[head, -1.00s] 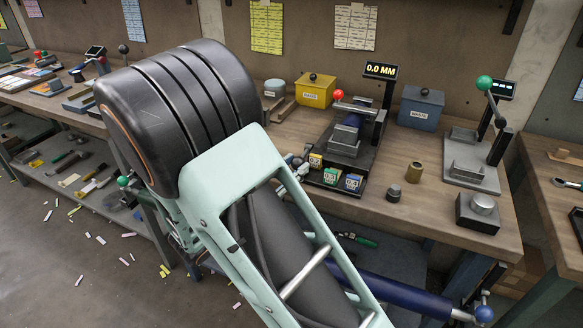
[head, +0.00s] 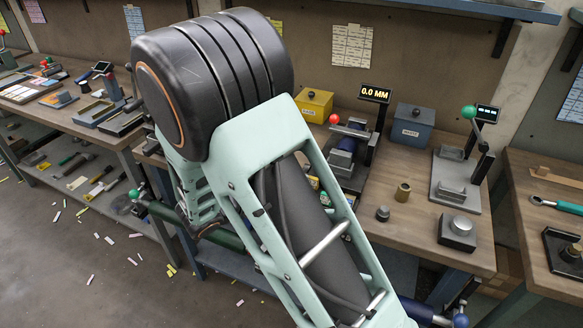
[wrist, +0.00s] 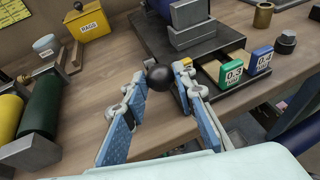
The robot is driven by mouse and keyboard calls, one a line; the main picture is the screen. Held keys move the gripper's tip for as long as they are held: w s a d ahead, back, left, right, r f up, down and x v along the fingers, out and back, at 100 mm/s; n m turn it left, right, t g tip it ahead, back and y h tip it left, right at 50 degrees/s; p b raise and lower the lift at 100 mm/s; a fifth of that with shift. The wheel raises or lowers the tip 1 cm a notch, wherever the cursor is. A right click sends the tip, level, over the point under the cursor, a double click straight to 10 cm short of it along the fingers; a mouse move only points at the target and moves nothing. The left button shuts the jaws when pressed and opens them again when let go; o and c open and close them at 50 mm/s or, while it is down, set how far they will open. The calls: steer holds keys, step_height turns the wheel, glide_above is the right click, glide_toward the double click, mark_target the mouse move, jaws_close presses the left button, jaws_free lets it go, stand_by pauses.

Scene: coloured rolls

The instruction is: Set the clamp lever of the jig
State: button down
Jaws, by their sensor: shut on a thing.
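The jig's black base (wrist: 155,35) fills the upper middle of the wrist view, with grey blocks (wrist: 192,35) on it. The knob's stem is not clearly visible. My arm hides the gripper and part of the jig in the head view.
Labelled green (wrist: 232,70) and blue (wrist: 259,60) blocks stand right of my fingers. A dark green roll (wrist: 42,105) and a yellow roll (wrist: 9,117) lie left. A yellow box (head: 313,103), blue box (head: 410,122) and green-balled fixture (head: 462,180) stand on the bench.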

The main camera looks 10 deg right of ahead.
steer(key=r+p, duration=0.1)
steer(key=p, duration=0.1)
steer(key=r+g+y+p, duration=0.1)
steer(key=p, duration=0.1)
steer(key=r+g+p, duration=0.1)
steer(key=p, duration=0.1)
steer(key=shift+w+d+n+y, duration=0.3)
steer(key=shift+w+d+y, duration=0.05)
steer(key=shift+w+y, duration=0.05)
steer(key=g+p, duration=0.1)
steer(key=p, duration=0.1)
steer(key=w+r+y+p, duration=0.1)
steer(key=p, duration=0.2)
steer(key=shift+w+d+g+y, duration=0.1)
steer(key=shift+d+g+y, duration=0.2)
steer(key=shift+d+g, duration=0.1)
steer(key=shift+w+d+r+p, duration=0.55)
steer(key=shift+w+r+p, duration=0.1)
steer(key=shift+w+p, duration=0.15)
steer(key=shift+w+r, duration=0.1)
steer(key=shift+w, duration=0.05)
steer(key=c, duration=1.6)
jaws_free()
steer(key=shift+d, duration=0.1)
steer(key=shift+f, duration=0.2)
steer(key=v, duration=1.2)
